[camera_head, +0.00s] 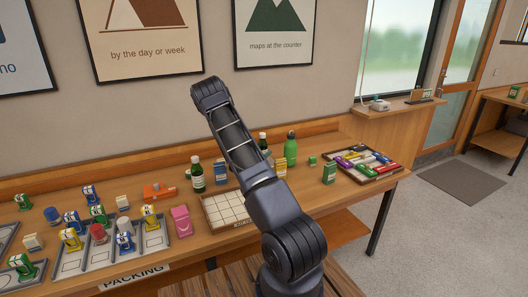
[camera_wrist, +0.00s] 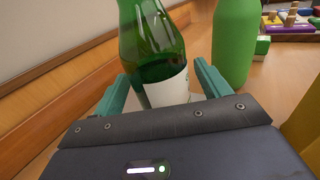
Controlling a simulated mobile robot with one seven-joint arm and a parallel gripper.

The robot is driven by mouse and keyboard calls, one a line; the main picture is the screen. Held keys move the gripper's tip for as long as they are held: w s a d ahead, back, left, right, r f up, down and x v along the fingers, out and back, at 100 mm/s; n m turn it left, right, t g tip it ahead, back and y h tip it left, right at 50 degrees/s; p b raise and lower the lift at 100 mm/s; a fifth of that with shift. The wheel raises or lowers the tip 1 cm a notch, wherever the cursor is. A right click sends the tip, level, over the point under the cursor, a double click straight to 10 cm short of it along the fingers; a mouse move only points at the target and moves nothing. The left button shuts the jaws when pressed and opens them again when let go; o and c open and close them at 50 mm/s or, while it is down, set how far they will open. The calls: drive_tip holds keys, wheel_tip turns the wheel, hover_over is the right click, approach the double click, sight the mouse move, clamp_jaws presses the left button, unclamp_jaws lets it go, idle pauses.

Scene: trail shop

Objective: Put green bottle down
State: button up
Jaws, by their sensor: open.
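A green glass bottle with a white label (camera_wrist: 152,40) stands upright on the wooden counter between the teal fingers of my gripper (camera_wrist: 161,75). The fingers are apart, one on each side; whether either touches the glass I cannot tell. In the head view only the bottle's upper part (camera_head: 263,141) shows behind my arm, and my gripper is hidden there. A plain bright green bottle (camera_wrist: 236,40) stands just to the right, also seen in the head view (camera_head: 291,150). Another dark green labelled bottle (camera_head: 197,176) stands further left on the counter.
Small boxes, including a green one (camera_head: 329,172), stand near the bottles. A tray of coloured items (camera_head: 378,175) is at the right end. Several figures and a pink box (camera_head: 181,221) fill the left.

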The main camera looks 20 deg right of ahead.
sight(261, 140)
drive_tip(key=shift+s+a+r, duration=0.1)
drive_tip(key=shift+r, duration=1.65)
drive_tip(key=shift+s+a+r, duration=0.1)
drive_tip(key=shift+r, duration=1.65)
